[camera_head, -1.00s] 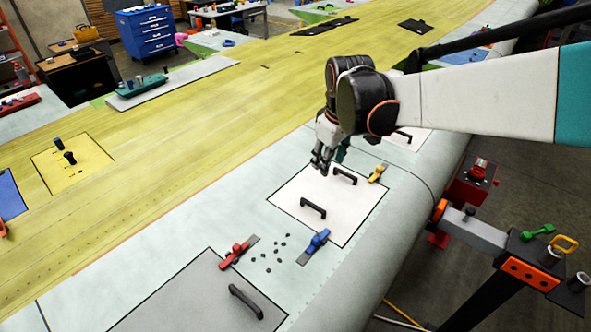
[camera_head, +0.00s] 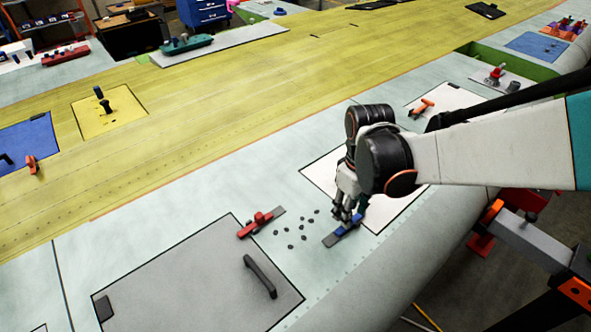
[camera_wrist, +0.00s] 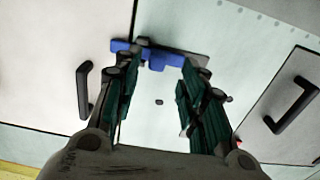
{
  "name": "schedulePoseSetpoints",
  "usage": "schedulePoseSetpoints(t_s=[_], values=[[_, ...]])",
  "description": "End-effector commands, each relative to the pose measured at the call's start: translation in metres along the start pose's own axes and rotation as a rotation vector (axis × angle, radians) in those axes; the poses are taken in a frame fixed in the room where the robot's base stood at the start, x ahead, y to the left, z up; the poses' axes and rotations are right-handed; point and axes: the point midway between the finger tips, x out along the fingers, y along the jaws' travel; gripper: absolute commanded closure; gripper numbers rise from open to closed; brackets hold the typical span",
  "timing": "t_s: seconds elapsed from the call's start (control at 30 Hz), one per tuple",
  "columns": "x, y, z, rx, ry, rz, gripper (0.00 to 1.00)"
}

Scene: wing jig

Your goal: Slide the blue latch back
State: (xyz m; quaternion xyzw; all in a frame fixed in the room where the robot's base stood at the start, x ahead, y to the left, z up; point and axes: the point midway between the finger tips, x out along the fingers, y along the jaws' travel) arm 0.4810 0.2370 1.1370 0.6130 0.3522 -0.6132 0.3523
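The blue latch (camera_head: 341,232) sits on its grey strip at the near edge of the white panel (camera_head: 318,172). In the wrist view the blue latch (camera_wrist: 157,61) lies across the panel seam, just ahead of my fingertips and roughly centred between them. My gripper (camera_head: 347,214) points down over the latch in the head view and hides part of it. In the wrist view my gripper (camera_wrist: 160,75) is open, with its two fingers well apart and nothing between them. I cannot tell whether a fingertip touches the latch.
A red latch (camera_head: 260,219) lies to the left, with several small dark bits (camera_head: 303,238) between the latches. A grey panel (camera_head: 190,285) with a black handle (camera_head: 259,276) is at the near left. Black handles (camera_wrist: 84,90) flank my fingers in the wrist view.

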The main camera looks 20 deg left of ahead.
Motion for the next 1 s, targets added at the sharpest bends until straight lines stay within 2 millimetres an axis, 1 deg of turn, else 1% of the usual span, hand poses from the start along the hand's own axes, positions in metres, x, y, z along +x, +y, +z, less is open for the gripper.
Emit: schedulePoseSetpoints(t_s=[0.03, 0.23, 0.4, 0.67, 0.77, 0.8, 0.83, 0.87, 1.0], values=[[0.013, 0.0, -0.001, -0.001, 0.0, 0.0, 0.62], [0.033, 0.002, -0.002, 0.001, 0.0, 0.0, 0.62], [0.039, 0.002, -0.002, 0.002, 0.0, 0.0, 0.62], [0.039, 0.003, -0.002, 0.002, 0.0, 0.0, 0.62], [0.039, 0.003, -0.002, 0.002, 0.0, 0.0, 0.82], [0.039, 0.003, -0.002, 0.002, 0.0, 0.0, 0.91], [0.039, 0.003, -0.002, 0.002, 0.0, 0.0, 0.98], [0.039, 0.003, -0.002, 0.002, 0.0, 0.0, 1.0], [0.039, 0.003, -0.002, 0.002, 0.0, 0.0, 1.0]])
